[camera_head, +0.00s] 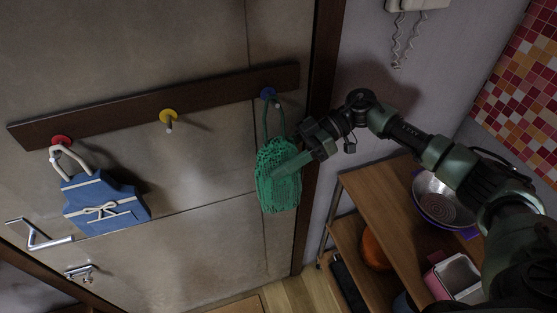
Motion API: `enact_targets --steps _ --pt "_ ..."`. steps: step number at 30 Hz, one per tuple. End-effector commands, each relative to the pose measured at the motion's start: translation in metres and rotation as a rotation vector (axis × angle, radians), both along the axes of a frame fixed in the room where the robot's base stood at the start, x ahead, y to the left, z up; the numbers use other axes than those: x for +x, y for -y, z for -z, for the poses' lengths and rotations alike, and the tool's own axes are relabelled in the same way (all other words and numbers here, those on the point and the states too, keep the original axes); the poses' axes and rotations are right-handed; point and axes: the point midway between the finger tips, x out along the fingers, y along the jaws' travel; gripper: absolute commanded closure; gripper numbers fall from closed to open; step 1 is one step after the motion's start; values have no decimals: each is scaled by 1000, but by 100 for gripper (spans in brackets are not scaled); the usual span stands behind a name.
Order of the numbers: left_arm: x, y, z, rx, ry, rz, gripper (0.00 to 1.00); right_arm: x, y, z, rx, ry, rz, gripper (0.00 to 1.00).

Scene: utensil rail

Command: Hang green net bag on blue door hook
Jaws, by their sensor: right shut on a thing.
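The green net bag (279,192) hangs upright in front of the door, below the blue hook (267,92) at the right end of the dark rail. The bag's handle loop (265,119) reaches up to the blue hook. Its top is level with the peg, but I cannot tell whether it is around the peg or only in front of it. My right gripper (288,166) comes in from the right and is shut on the upper part of the bag, hiding some of its mesh. My left gripper is not in view.
The yellow hook (168,115) is bare. A blue bag (104,204) hangs on the red hook (61,141). A door handle (40,238) is at lower left. A wooden shelf (378,193) with a metal colander (443,200) stands at right, under my right arm.

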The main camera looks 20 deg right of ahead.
Motion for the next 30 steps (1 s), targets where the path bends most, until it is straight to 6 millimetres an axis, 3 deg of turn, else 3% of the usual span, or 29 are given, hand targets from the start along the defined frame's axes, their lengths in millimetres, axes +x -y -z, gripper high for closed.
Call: enact_targets --steps 9,10,12,13,23,30 --pt "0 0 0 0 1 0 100 0 0 0 1 1 0 91" --pt "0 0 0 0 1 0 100 0 0 0 1 1 0 46" --pt "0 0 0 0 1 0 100 0 0 0 1 1 0 27" --pt "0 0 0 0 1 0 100 0 0 0 1 1 0 24" --pt "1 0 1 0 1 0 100 0 1 0 0 0 0 24" --pt "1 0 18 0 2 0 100 4 30 -8 -2 3 3 24"
